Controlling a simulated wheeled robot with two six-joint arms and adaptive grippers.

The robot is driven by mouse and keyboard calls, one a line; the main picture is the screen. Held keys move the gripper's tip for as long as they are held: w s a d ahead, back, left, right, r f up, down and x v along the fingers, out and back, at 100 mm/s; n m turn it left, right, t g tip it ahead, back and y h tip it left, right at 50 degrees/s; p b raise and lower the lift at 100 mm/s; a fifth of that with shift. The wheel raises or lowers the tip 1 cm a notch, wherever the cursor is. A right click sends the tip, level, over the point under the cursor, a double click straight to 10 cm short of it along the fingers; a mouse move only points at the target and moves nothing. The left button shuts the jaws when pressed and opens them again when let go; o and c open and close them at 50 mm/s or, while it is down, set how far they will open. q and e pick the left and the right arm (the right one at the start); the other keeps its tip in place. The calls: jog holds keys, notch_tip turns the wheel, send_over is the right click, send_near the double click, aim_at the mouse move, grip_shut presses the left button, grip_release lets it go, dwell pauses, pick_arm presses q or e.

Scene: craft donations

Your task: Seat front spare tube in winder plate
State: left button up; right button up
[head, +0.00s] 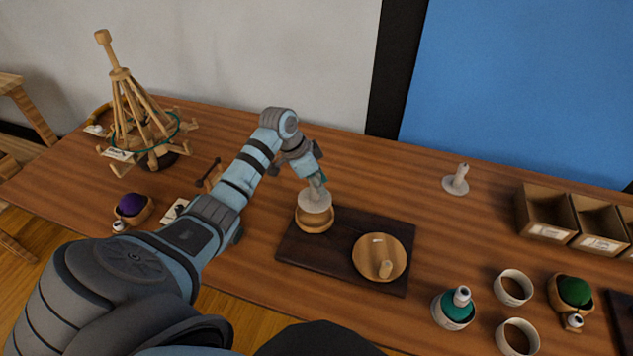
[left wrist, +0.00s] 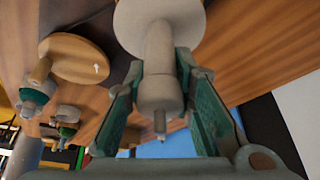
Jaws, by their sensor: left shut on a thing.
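My left gripper (head: 316,180) is shut on a pale grey tube (head: 315,201) with a wide round flange. The tube is held about upright, flange down. In the left wrist view, the fingers (left wrist: 165,90) pinch its stem (left wrist: 159,65). The flange is over a round wooden rimmed piece (head: 314,224) on a dark board (head: 335,271); I cannot tell whether it touches. Beside it lies a wooden disc (head: 372,268) with a peg and a white arrow mark. Another flanged tube (head: 458,178) stands at the back right. My right gripper is not in view.
A wooden yarn swift (head: 120,98) stands at the left back, near a purple yarn bowl (head: 132,206). At the right are cardboard boxes (head: 547,214), white rings (head: 513,287), a teal yarn cone (head: 453,310) and green yarn (head: 574,291).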

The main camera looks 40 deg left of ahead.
aim_at(319, 198)
pick_arm(q)
jog(key=shift+d+f+b, duration=0.1)
jog(key=shift+f+b, duration=0.5)
jog(key=shift+b, duration=0.1)
notch_tip(319, 198, down, 4)
jog(key=b, duration=0.5)
jog(key=shift+f, duration=0.65)
jog(key=o, duration=0.9)
jog(key=shift+c, duration=0.2)
jog(key=v, duration=1.2)
jog(key=shift+w, duration=0.1)
